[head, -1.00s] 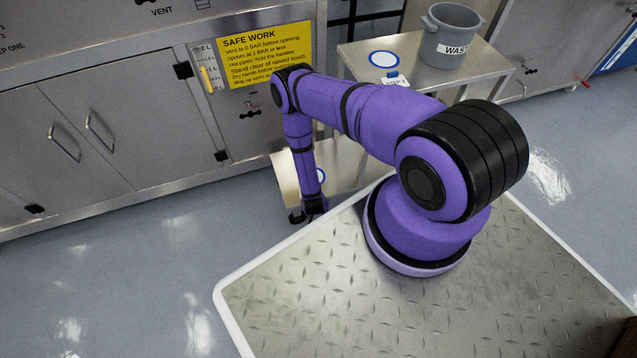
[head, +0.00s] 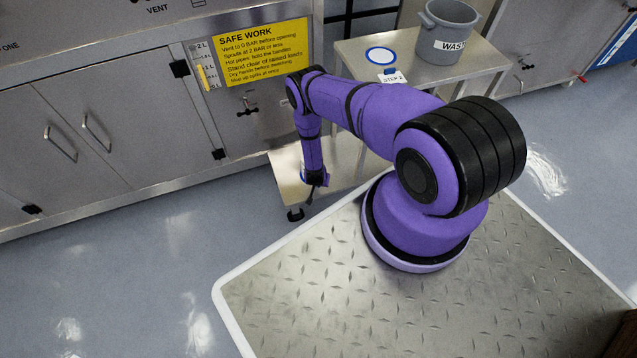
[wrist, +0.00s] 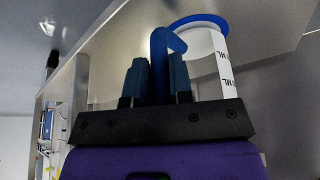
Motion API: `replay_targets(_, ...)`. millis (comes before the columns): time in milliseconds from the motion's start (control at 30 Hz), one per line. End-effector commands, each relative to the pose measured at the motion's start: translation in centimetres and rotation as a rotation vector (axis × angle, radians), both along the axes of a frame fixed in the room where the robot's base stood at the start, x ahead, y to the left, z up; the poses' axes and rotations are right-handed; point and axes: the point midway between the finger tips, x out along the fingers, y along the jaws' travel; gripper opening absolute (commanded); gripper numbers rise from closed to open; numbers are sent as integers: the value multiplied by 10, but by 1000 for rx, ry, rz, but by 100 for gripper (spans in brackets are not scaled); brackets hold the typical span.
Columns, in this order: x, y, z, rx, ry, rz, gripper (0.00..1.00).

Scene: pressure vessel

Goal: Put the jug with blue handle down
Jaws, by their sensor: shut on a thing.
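In the wrist view, my gripper (wrist: 157,80) is shut on the blue handle (wrist: 161,45) of the jug. The jug (wrist: 222,72) is white, with a blue rim and dark ML markings, and sits to the right of the fingers. In the head view, my gripper (head: 316,187) is at the low end of my arm, over the front of the low shelf (head: 287,180).
A steel table (head: 475,75) holds a grey WASTE bucket (head: 445,35), a blue ring mark (head: 380,56) and a STEP 2 label (head: 392,78). Steel cabinets (head: 60,130) stand at the left. The floor (head: 130,270) left of my base is clear.

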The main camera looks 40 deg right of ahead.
Motion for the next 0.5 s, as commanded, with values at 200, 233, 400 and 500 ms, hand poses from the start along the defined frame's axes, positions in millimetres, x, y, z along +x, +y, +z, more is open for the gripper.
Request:
replay_targets(200, 1, 0, -9, 0, -1, -1, 0)
replay_targets(233, 1, 0, -9, 0, -1, -1, 0)
replay_targets(400, 1, 0, -9, 0, -2, -1, 0)
replay_targets(500, 1, 0, -12, 0, -1, -1, 0)
